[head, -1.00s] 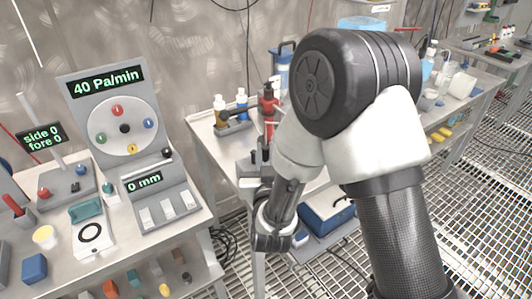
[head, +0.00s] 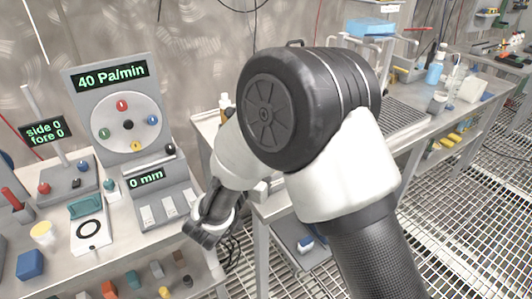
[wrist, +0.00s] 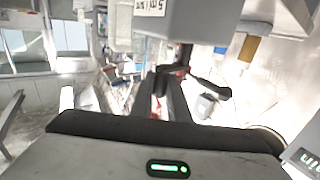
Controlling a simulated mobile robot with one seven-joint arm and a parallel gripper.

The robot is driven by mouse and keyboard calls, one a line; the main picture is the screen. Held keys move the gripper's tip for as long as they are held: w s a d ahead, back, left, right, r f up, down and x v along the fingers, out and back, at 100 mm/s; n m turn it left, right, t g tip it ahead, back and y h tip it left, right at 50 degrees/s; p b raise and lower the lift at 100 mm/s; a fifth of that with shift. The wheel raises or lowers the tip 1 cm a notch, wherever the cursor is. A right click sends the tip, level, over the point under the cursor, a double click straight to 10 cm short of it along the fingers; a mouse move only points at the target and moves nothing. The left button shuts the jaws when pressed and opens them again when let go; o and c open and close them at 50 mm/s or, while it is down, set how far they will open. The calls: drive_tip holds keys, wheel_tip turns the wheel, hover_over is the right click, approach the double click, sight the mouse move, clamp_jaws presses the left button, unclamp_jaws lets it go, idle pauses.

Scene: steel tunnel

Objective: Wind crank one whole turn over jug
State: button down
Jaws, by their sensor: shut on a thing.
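In the wrist view my gripper (wrist: 163,95) has its two dark fingers close together, shut on a small dark thing with some red beside it. I cannot make out whether this is the crank. A dark bar with a bent end (wrist: 212,88) lies just right of the fingertips. A grey box (wrist: 200,20) with a white label is close above them. A small white vessel (wrist: 206,106) lies beyond to the right; I cannot tell if it is the jug. In the head view my fingers are hidden, and my wrist is beside the left bench's right edge.
The left bench holds a dial panel (head: 111,75) reading 40 Pa/min, a 0 mm display (head: 147,180), a side/fore display (head: 45,131) and small coloured blocks. A second bench (head: 400,140) with bottles stands behind my arm. Grated floor (head: 470,220) is open at the right.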

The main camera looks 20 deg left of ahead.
drive_tip(key=shift+r, duration=0.1)
drive_tip(key=c, duration=1.7)
unclamp_jaws()
drive_tip(key=s, duration=0.5)
drive_tip(key=s+a+p, duration=0.1)
drive_tip(key=s, duration=0.5)
drive_tip(key=s+a, duration=0.1)
drive_tip(key=s, duration=0.5)
drive_tip(key=shift+s+a+p, duration=0.1)
drive_tip(key=shift+a+p, duration=0.1)
drive_tip(key=shift+p, duration=0.1)
